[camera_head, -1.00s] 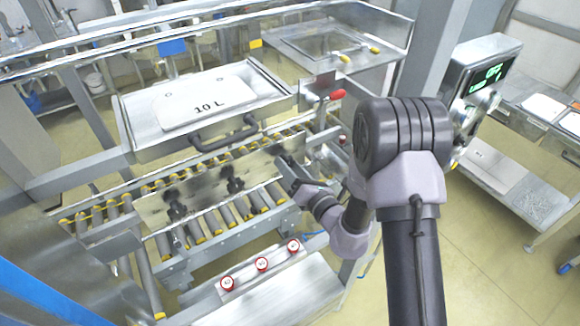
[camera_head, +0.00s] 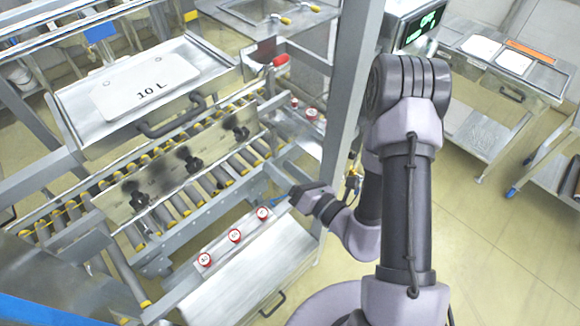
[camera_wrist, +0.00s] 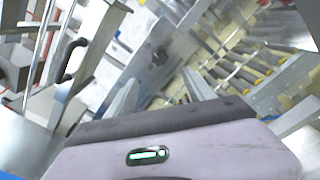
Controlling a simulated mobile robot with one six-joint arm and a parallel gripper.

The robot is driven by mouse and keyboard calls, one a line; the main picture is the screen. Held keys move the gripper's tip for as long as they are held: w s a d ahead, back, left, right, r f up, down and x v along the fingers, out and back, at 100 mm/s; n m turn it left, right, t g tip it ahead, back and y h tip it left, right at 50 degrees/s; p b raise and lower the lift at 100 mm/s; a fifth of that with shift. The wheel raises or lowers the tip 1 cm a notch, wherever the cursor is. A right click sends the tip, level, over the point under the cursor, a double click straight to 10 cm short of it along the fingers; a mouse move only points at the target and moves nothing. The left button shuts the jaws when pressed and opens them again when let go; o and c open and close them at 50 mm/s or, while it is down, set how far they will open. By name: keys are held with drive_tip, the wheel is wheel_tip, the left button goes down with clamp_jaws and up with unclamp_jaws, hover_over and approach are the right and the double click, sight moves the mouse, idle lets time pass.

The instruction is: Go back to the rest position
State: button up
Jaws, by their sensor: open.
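My gripper (camera_head: 298,194) is at the end of my folded arm, in front of the roller conveyor and just above the right end of the button panel in the head view. It is small and dark there. In the wrist view its body with a green light fills the bottom, and the two grey fingers (camera_wrist: 160,96) stand apart with nothing seen between them. The wrist view is tilted and looks past the fingers toward the conveyor.
A panel with red-ringed buttons (camera_head: 235,236) is below. A grey post (camera_head: 350,95) stands close behind my arm. Open floor (camera_head: 500,240) is at right.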

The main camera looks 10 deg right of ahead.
drive_tip(key=v, duration=0.2)
drive_tip(key=shift+s+d+p, duration=0.2)
drive_tip(key=shift+s+p, duration=0.1)
drive_tip(key=shift+s, duration=0.05)
